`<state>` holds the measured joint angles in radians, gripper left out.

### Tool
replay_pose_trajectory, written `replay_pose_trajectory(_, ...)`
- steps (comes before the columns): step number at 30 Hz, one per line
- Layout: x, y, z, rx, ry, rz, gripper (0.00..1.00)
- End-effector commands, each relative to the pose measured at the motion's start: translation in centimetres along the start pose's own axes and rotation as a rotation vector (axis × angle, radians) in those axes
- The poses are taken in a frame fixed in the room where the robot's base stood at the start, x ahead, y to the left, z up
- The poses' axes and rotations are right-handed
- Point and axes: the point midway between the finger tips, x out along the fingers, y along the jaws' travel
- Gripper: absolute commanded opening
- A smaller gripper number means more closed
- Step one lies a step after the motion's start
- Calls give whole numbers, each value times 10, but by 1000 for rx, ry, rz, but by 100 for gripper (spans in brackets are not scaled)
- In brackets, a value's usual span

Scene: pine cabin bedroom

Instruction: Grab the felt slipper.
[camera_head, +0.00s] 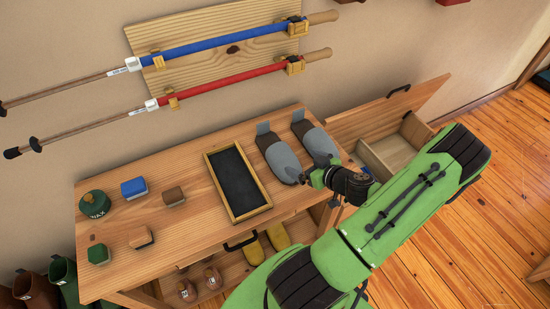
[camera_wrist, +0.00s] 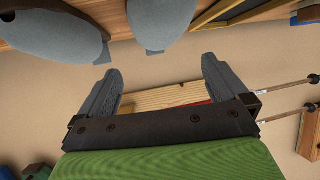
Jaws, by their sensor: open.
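Two grey felt slippers with dark openings and upright heel tabs lie side by side on the wooden bench top (camera_head: 185,215). They are the left slipper (camera_head: 284,165) and the right slipper (camera_head: 318,143). My gripper (camera_head: 313,172) is near their toes, and partly overlaps the right one in the head view. In the wrist view, my gripper (camera_wrist: 160,75) has its two fingers spread with nothing between them. The right slipper (camera_wrist: 62,32) and the left slipper (camera_wrist: 160,22) show at the top edge there, beyond the fingertips and cut off by the frame.
A black-bottomed tray (camera_head: 207,157) is left of the slippers. A green wax tin (camera_head: 95,204) and several small brushes or blocks sit farther left. An open-lidded wooden box (camera_head: 420,130) stands right of the bench. Yellow footwear (camera_head: 278,236) is on the lower shelf. Ski poles hang on the wall.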

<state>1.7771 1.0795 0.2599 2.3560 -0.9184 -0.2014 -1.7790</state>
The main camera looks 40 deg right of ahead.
Motion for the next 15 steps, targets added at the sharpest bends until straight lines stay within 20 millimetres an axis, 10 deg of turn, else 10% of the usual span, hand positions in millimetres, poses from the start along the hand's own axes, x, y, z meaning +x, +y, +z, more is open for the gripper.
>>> replay_pose_trajectory(15,98,0,-1,-1,1,-4,100)
